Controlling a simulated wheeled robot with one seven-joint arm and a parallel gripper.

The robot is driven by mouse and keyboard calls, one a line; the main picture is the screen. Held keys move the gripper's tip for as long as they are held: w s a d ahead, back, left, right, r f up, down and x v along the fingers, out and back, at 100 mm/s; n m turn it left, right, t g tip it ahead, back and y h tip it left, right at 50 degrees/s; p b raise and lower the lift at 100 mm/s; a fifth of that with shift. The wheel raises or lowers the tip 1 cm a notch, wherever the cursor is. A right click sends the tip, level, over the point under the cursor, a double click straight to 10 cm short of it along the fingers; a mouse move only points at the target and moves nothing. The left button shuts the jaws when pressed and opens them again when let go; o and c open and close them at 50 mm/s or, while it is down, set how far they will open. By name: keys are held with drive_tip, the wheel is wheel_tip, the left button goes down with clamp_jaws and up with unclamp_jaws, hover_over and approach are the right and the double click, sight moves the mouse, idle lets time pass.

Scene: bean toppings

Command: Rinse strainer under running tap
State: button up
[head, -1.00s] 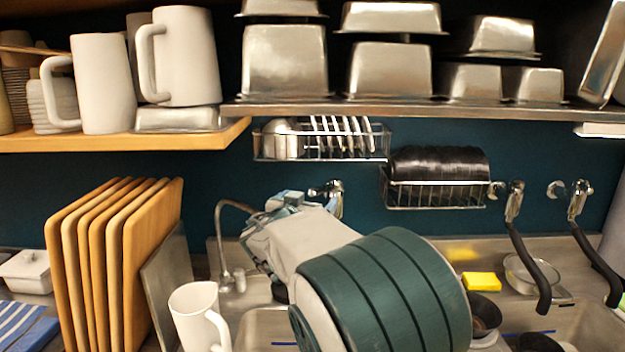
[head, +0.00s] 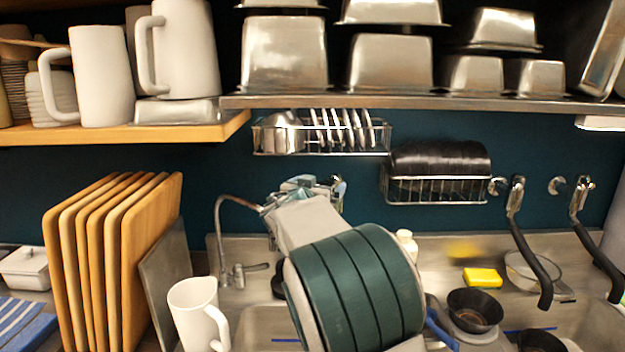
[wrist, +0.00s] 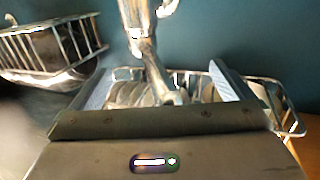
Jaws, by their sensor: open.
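My gripper (head: 303,186) is raised by the back wall, largely hidden behind my arm in the head view. In the wrist view my gripper (wrist: 160,75) is open, its two fingers apart with nothing held between them. A chrome wall tap (head: 338,190) stands just beyond it; a chrome tap part (wrist: 145,45) shows between and beyond the fingers in the wrist view. I cannot tell if they touch. A round see-through bowl (head: 522,268), perhaps the strainer, sits on the right back ledge. No running water is visible.
A curved spout (head: 218,220) rises left of my arm. A white mug (head: 190,305) and upright boards (head: 90,265) stand left. Wire racks (head: 322,152) hang under the shelf (head: 420,105).

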drive_tip(key=shift+s+d+f+b, duration=0.15)
drive_tip(key=shift+d+b, duration=0.2)
drive_tip(key=shift+b, duration=0.35)
drive_tip(key=d+b, duration=0.1)
drive_tip(key=s+d+b, duration=0.1)
drive_tip(key=b, duration=0.1)
drive_tip(key=d+b, duration=0.1)
drive_tip(key=d, duration=0.1)
drive_tip(key=shift+s+b, duration=0.35)
drive_tip(key=shift+b, duration=0.05)
